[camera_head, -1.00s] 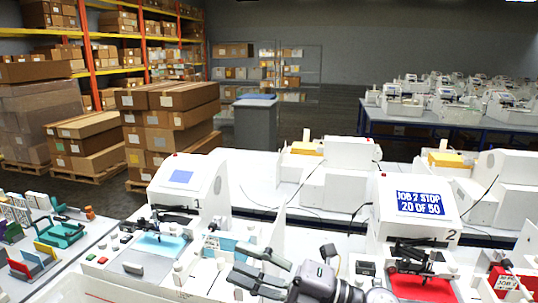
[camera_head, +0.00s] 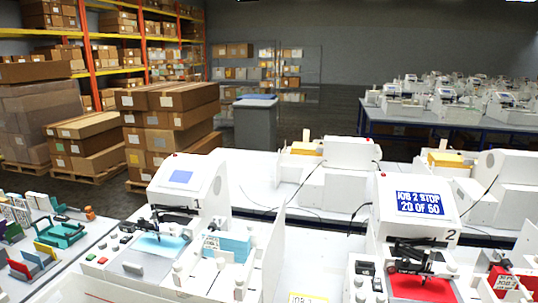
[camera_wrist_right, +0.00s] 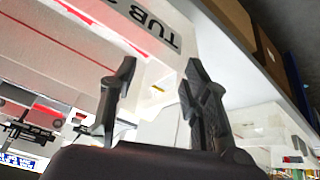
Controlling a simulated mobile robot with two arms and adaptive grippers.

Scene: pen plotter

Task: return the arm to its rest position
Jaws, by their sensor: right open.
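My right gripper (camera_wrist_right: 157,85) is open in the right wrist view, its two dark fingers apart with nothing between them. Beyond the fingers is a pale tub-like wall (camera_wrist_right: 115,35) marked "TUB", tilted in the picture. No part of either arm shows in the head view, and my left gripper is in neither view. Plotter 1 (camera_head: 190,183) stands left of centre with a light blue sheet (camera_head: 160,245) on its bed. Plotter 2 (camera_head: 415,210) stands at right, its screen reading "JOB 2 STOP 20 OF 50", with a red sheet (camera_head: 422,289) on its bed.
A white divider (camera_head: 271,240) stands between the plotters. Card racks and a teal holder (camera_head: 62,232) sit at far left. More machines (camera_head: 350,155) stand behind, with stacked boxes (camera_head: 168,118) at back left. In the wrist view, a grey-white edge (camera_wrist_right: 235,45) runs close by the right finger.

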